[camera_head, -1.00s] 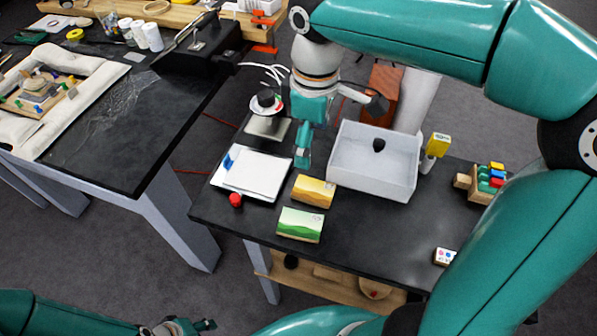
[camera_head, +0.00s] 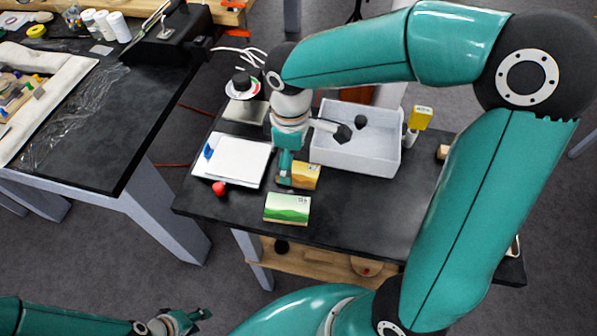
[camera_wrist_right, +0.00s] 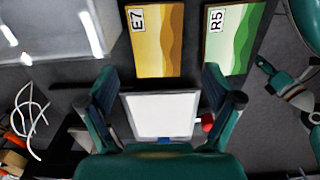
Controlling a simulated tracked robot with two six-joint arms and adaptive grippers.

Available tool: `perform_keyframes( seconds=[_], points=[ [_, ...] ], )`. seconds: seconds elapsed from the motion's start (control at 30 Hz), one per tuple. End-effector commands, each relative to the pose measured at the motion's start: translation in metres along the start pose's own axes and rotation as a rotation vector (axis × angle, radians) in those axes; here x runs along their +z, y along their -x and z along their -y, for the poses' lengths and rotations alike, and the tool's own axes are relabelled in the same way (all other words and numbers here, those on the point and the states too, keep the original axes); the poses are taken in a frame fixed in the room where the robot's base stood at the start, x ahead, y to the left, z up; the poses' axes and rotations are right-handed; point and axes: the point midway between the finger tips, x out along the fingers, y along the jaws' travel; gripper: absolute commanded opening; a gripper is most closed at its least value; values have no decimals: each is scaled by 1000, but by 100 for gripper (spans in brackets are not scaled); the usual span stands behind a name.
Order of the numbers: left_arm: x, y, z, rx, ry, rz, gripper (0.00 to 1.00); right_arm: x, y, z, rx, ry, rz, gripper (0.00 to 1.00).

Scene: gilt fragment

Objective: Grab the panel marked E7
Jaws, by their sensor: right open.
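The panel marked E7 (camera_wrist_right: 155,40) is a yellow-orange card with its marking at the upper left in the wrist view. It lies on the black table, and in the head view the E7 panel (camera_head: 308,176) is partly hidden by my right gripper (camera_head: 285,178). In the wrist view my right gripper (camera_wrist_right: 160,95) is open and empty, its fingers apart, with the panel beyond the fingertips. A green panel marked R5 (camera_wrist_right: 232,38) lies beside it; it also shows in the head view (camera_head: 287,208). My left gripper (camera_head: 190,320) is low at the left, away from the table; its jaws are unclear.
A grey open box (camera_head: 355,150) stands behind the E7 panel. A white board with a blue clip (camera_head: 235,160) and a red knob (camera_head: 219,188) are to the left. A yellow-headed post (camera_head: 421,118) stands right of the box. The table's front right looks clear.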

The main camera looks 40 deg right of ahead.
Motion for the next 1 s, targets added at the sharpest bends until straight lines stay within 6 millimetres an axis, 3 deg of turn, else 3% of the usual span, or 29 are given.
perform_keyframes(
  seconds=[0.23,0.57,0.93,1.0],
  points=[
    [0,2,-1,0,0,0,40,0,-35,-3,-3,1,5,90],
    [0,1,0,0,0,0,40,-1,-41,-3,-1,2,1,88],
    [0,1,0,0,0,0,40,-1,-41,-3,-1,3,1,26],
    [0,2,0,0,0,0,40,-1,-41,-3,-1,3,1,25]
  ],
)
